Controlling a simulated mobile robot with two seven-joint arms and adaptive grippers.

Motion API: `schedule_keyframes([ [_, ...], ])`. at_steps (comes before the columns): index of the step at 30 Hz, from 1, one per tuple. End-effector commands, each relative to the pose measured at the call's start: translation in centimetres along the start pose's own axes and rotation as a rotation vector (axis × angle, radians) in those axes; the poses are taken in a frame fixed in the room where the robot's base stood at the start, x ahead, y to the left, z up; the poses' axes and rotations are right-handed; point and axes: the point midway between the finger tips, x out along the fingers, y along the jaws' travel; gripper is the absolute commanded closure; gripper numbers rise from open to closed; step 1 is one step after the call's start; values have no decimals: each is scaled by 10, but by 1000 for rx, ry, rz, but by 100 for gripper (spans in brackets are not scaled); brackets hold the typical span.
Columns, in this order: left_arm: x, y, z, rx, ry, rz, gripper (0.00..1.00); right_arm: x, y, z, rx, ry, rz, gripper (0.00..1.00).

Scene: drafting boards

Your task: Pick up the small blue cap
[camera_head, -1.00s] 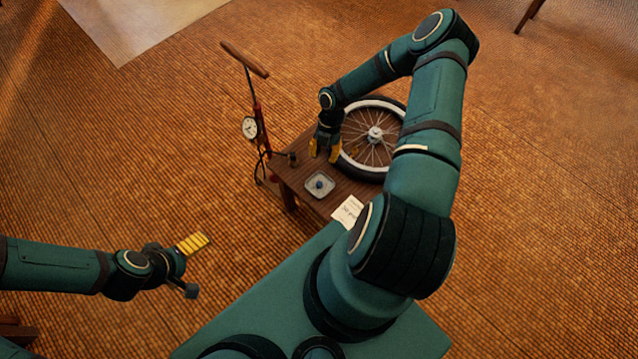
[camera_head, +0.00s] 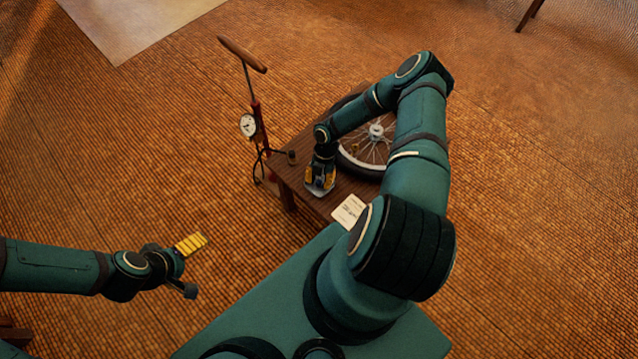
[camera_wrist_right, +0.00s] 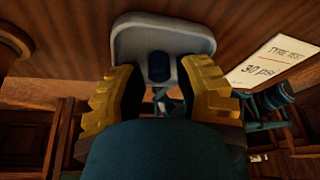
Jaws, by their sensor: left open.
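The small blue cap (camera_wrist_right: 159,67) stands in a pale shallow tray (camera_wrist_right: 192,38) in the right wrist view. The tray's edge also shows in the head view (camera_head: 319,194), where my gripper hides the cap. My right gripper (camera_head: 320,189) points down over the tray. In the right wrist view its two yellow fingers (camera_wrist_right: 161,88) are apart, with the cap showing in the gap between them. I see no clear contact with the cap. My left gripper (camera_head: 193,244) is open and empty, out over the floor at the left, away from the table.
The tray rests on a small wooden table (camera_head: 342,189). A spoked wheel (camera_head: 376,131) lies at its back right, partly behind my right arm. A paper note (camera_head: 348,211) lies near the front edge. A red pump with a gauge (camera_head: 248,125) stands at the table's left.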

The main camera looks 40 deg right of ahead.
Motion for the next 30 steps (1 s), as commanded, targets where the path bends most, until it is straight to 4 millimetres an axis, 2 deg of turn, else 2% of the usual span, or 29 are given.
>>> schedule_keyframes([
  [9, 1, 0, 0, 0, 1, 0, 0, 5, 0, 0, 1, -1, 1, 67],
  [10, 1, 0, 0, 0, 1, 0, 0, 5, 0, 0, 1, -1, 1, 75],
  [12, 1, 0, 0, 0, 1, 0, 0, 5, 0, 0, 1, -1, 1, 79],
  [17, 1, 0, 0, 0, 1, 0, 0, 6, -1, 0, 1, 0, -1, 81],
  [18, 1, 0, 0, 0, 1, 0, 0, 6, -1, 0, 2, 0, -1, 81],
  [19, 1, 0, 0, 0, 1, 0, 0, 6, -1, 0, 2, 0, -1, 68],
  [30, 0, 0, 0, 0, 0, 0, 0, 2, 0, 0, 1, -1, 0, 68],
])
